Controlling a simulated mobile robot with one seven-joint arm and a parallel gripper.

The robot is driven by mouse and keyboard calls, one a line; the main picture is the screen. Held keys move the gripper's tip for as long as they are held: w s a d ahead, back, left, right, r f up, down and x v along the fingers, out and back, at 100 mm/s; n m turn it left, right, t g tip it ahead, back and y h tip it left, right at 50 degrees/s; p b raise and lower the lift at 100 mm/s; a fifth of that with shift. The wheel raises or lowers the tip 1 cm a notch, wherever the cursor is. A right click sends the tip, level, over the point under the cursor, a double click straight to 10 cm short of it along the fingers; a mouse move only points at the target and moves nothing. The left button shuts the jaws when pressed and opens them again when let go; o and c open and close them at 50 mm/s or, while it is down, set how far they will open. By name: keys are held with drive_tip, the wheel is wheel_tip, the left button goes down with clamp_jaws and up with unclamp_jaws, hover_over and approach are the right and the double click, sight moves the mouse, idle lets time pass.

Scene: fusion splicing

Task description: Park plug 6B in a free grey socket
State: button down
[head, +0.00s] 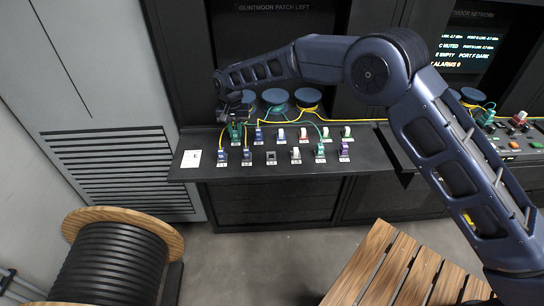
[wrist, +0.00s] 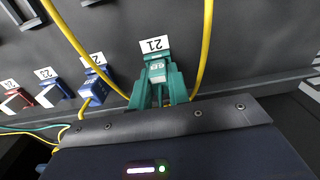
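My gripper (head: 235,130) is over the left end of the back row of sockets. A small block with blurred print (wrist: 157,71) shows between these parts. I cannot tell whether the fingers are closed on it or only around it. I cannot read 6B on any plug. An empty-looking grey socket (head: 271,156) stands in the front row.
Blue plugs (head: 258,136) stand beside my gripper, with white, green and purple ones further right. Yellow cables (wrist: 206,45) run close on both sides of the fingers. A white card (head: 191,159) lies at the shelf's left end. Round blue-topped spools (head: 275,97) stand behind.

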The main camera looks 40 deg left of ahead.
sight(235, 130)
drive_tip(key=shift+r, duration=0.3)
drive_tip(key=shift+r, duration=2.7)
drive_tip(key=shift+r, duration=0.75)
drive_tip(key=shift+w+d, duration=0.8)
drive_tip(key=shift+d, duration=7.45)
drive_tip(key=shift+f, duration=3.15)
drive_tip(key=shift+f, duration=0.55)
